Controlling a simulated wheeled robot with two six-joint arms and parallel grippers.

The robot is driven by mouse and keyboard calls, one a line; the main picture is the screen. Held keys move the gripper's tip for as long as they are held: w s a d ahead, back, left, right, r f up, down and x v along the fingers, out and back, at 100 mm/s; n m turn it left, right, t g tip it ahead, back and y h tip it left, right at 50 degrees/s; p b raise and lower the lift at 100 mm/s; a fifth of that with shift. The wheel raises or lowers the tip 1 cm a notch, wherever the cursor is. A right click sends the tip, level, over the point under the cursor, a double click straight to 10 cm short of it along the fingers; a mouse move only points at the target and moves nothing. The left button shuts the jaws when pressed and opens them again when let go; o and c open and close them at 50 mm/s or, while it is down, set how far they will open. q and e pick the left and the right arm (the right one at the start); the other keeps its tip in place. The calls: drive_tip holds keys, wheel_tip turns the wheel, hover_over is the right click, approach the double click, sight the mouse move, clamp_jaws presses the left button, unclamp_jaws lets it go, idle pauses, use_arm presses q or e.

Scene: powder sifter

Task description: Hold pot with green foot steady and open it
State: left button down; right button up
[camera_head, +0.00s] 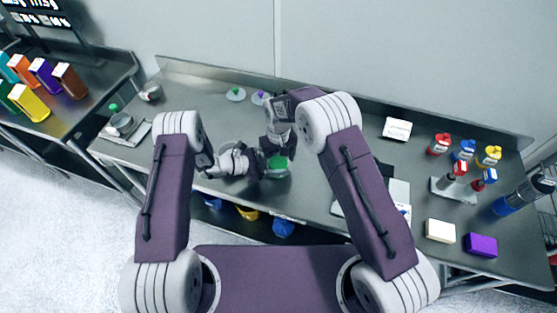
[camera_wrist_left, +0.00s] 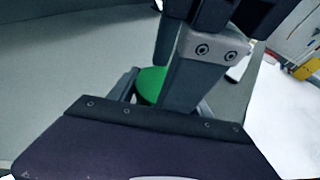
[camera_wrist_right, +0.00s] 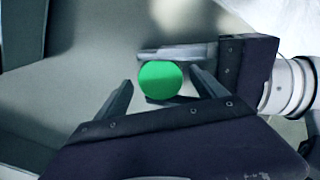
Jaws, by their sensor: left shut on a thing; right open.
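The pot with the green part (camera_head: 277,164) stands near the front edge of the middle table, partly hidden by my grippers. Its green round top faces up in the right wrist view (camera_wrist_right: 160,78). My left gripper (camera_head: 258,165) comes from the left and is shut on the pot's side. In the left wrist view the green part (camera_wrist_left: 150,84) shows behind my gripper parts. My right gripper (camera_wrist_right: 163,85) is open above the pot, pointing down, with one finger on each side of the green round. Its fingers look apart from it. The pot's body is mostly hidden.
Two small dishes with a green knob (camera_head: 235,94) and a purple knob (camera_head: 259,97) stand at the back.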

sight(279, 163)
wheel_tip(279, 163, up, 4)
drive_tip(key=shift+r, duration=0.1)
use_arm(q)
drive_tip(key=shift+c, duration=1.9)
unclamp_jaws()
